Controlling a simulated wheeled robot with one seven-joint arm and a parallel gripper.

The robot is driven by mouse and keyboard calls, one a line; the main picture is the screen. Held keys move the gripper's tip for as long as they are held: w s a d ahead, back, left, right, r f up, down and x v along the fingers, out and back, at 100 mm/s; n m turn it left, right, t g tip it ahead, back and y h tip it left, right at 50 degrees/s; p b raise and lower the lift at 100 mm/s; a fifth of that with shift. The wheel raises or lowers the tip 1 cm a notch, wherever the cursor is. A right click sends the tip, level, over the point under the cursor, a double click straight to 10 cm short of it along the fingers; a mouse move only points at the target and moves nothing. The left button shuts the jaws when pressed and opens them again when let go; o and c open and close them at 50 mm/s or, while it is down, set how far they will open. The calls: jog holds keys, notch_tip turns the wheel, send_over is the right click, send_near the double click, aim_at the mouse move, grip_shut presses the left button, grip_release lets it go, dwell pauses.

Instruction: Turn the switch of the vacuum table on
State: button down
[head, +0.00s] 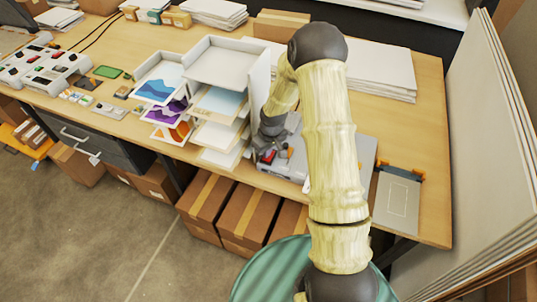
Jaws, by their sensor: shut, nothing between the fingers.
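A light grey flat unit (364,150), which looks like the vacuum table, lies on the wooden bench, largely covered by my arm. A small red part (267,156), which may be its switch, shows at its front left, among dark grey parts. Its on or off position is too small to tell. My gripper (270,140) points down just above and close behind this red part. It is shut and empty. Its fingertips are small and partly lost against the dark parts, so I cannot tell whether they touch the switch.
A white tray rack (222,62) with printed sheets stands close left of my gripper. A grey clipboard-like plate (397,195) lies at the bench's right end. White panels (490,130) lean at the right. Cardboard boxes (205,205) sit under the bench (432,130).

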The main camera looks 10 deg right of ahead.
aim_at(268, 159)
jog(key=shift+f+b, duration=0.4)
jog(key=shift+f, duration=0.2)
dwell(0.4)
jog(key=shift+r, duration=0.1)
jog(key=shift+r+p, duration=2.4)
jog(key=shift+r, duration=1.05)
jog(key=s+r+m+b, duration=0.1)
jog(key=s+r+b, duration=0.1)
jog(key=s+r, duration=0.2)
jog(key=s+r+m+b, duration=0.2)
jog(key=s+r, duration=0.2)
jog(key=s, duration=0.6)
jog(key=s+r+m+t+b, duration=0.1)
jog(key=s+r+b, duration=0.2)
jog(key=s, duration=0.3)
jog(key=shift+s+r+m+h, duration=0.4)
jog(key=shift+r, duration=0.1)
